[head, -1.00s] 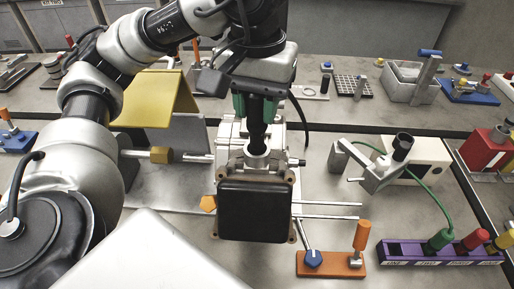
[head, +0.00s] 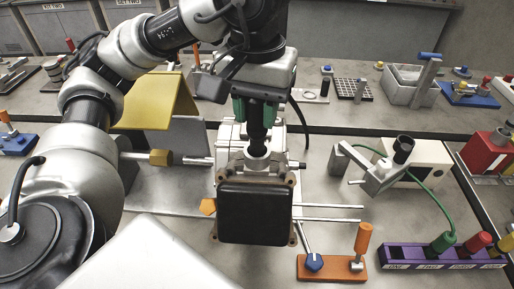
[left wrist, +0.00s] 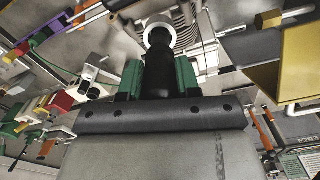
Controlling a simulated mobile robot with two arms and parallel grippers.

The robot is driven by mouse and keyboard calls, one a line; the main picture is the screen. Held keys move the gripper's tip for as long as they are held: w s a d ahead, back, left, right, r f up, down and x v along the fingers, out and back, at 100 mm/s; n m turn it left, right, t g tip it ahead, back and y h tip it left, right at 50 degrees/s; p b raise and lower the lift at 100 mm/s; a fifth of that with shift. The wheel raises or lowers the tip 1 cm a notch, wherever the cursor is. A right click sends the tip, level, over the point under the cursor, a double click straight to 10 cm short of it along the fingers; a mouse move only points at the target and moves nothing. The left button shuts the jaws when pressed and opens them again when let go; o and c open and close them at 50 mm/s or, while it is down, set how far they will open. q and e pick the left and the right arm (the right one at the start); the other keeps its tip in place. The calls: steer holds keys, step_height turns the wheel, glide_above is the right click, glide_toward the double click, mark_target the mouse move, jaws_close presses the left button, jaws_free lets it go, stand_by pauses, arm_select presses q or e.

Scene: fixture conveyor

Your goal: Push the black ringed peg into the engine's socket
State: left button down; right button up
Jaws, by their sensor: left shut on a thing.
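The engine (head: 228,135) stands mid-table, a grey housing with a black square cover (head: 254,213) on its near side. Its socket (head: 257,161) is a round silver collar on top, which also shows in the left wrist view (left wrist: 174,29). My left gripper (head: 256,112), with green fingers, is shut on the black peg (head: 256,130), upright over the collar. In the left wrist view the peg (left wrist: 158,65) runs from the fingers to the collar, its tip at or inside the opening. I cannot tell how deep it sits. No ring on the peg is distinct. My right gripper is not in view.
A yellow bent plate (head: 158,100) stands left of the engine. Right are a clamp-like grey fixture (head: 375,175), an orange-handled base (head: 330,268) and a purple block (head: 415,257) with coloured plugs. Metal rods stick out from the engine's right side.

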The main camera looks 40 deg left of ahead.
arm_select(q)
steer(key=shift+f, duration=0.1)
steer(key=c, duration=0.7)
jaws_free()
step_height(320, 180, up, 11)
steer(key=shift+f+p, duration=0.1)
steer(key=shift+p, duration=0.95)
